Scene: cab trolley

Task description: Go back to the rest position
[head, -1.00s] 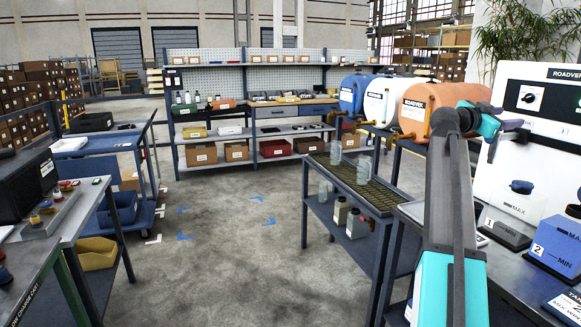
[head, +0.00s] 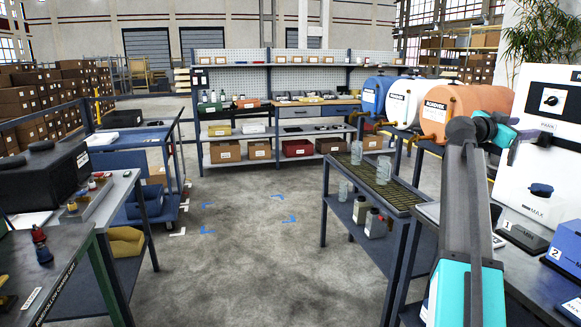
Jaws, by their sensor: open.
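My gripper (head: 527,137) is at the right, at the end of my raised arm, small and partly hidden behind my wrist. It is open, and I see nothing held in it. It points right, toward the front of the white machine (head: 553,130) with a black dial and a blue knob. I cannot tell whether it touches the machine.
Blue, white and orange drums (head: 465,105) stand behind my arm. A slatted trolley (head: 372,190) holds several clear jars. A workbench (head: 110,200) and blue cart (head: 135,138) are at left. The floor (head: 240,260) between is clear.

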